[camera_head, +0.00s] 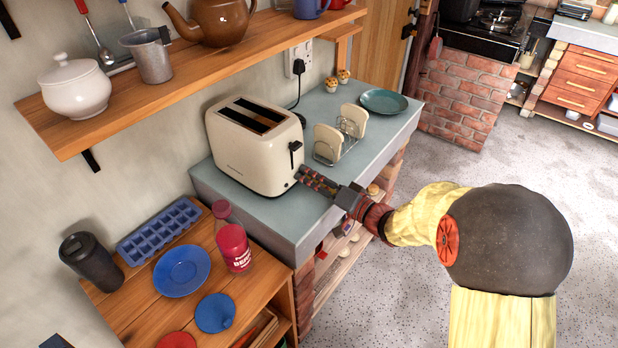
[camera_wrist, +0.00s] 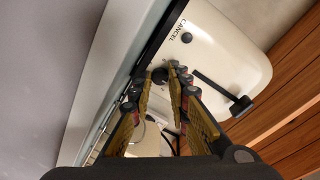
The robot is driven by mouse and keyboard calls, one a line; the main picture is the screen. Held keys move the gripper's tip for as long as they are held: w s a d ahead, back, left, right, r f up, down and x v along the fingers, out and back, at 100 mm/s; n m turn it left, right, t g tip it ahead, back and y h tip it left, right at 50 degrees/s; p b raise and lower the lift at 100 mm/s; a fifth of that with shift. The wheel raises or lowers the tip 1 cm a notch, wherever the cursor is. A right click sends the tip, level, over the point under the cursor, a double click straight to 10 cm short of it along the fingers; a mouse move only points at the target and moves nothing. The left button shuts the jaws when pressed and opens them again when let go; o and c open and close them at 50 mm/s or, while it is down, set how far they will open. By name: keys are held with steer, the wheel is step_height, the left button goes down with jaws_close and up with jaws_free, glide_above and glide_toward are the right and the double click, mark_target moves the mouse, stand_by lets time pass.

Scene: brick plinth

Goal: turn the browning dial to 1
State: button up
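The cream toaster (camera_head: 255,150) stands on the grey counter, its end face towards my arm. That face carries a black lever (camera_head: 295,155), seen in the wrist view (camera_wrist: 222,90), and a round button marked CANCEL (camera_wrist: 187,37). The dark browning dial (camera_wrist: 160,75) sits low on this face. My gripper (camera_head: 303,177) is at the toaster's lower front corner. In the wrist view its fingers (camera_wrist: 161,80) are apart, with the dial between the tips. I cannot tell whether they touch it. The dial's numbers and pointer cannot be read.
A toast rack (camera_head: 340,140) with bread stands right of the toaster, before a teal plate (camera_head: 384,102). A wooden shelf (camera_head: 170,85) overhangs the toaster's left. A lower wooden unit (camera_head: 150,310) holds a red-labelled bottle (camera_head: 233,245). The counter's front edge (camera_head: 330,215) lies under my wrist.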

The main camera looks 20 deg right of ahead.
steer(key=shift+o, duration=0.7)
steer(key=shift+s+d, duration=0.2)
steer(key=shift+s, duration=0.1)
steer(key=v, duration=1.1)
steer(key=shift+s, duration=0.1)
